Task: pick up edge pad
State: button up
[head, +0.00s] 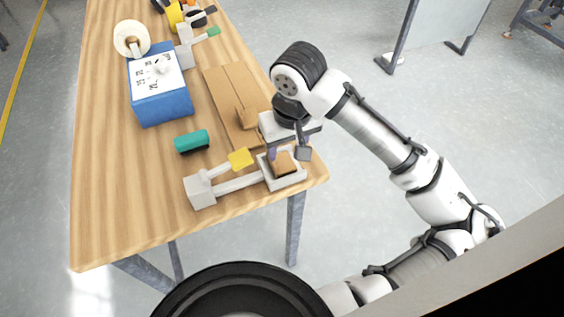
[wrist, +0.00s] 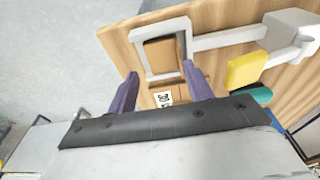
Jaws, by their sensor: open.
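A brown block (head: 284,165), which looks like the edge pad, sits inside a square white holder (head: 289,184) at the table's near right corner. The block also shows in the wrist view (wrist: 160,54), framed by the white holder (wrist: 149,25). My gripper (head: 287,151) is open, fingers pointing down, over the holder area. In the wrist view its two purple fingertips (wrist: 159,72) stand apart, with the block beyond them and nothing clasped. My gripper partly covers the block in the head view; I cannot tell whether the fingers touch the holder.
A white arm with a yellow-tipped lever (head: 240,159) joins the holder. A brown board (head: 230,90) with a small brown piece (head: 247,117) lies behind. A teal-and-black object (head: 191,141) and a blue box (head: 165,105) stand left. The table's near left (head: 115,215) is clear.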

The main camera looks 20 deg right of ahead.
aim_at(283, 163)
jog(key=shift+w+a+f+p, duration=0.1)
jog(key=shift+w+f+p, duration=0.15)
jog(key=shift+f, duration=0.8)
jog(key=shift+w+f+p, duration=0.1)
jog(key=shift+w+f, duration=0.2)
jog(key=shift+f, duration=0.8)
jog(key=shift+w+a+f+p, duration=0.1)
jog(key=shift+w+f+p, duration=0.15)
jog(key=shift+f, duration=0.8)
jog(key=c, duration=0.7)
jog(key=shift+r, duration=0.1)
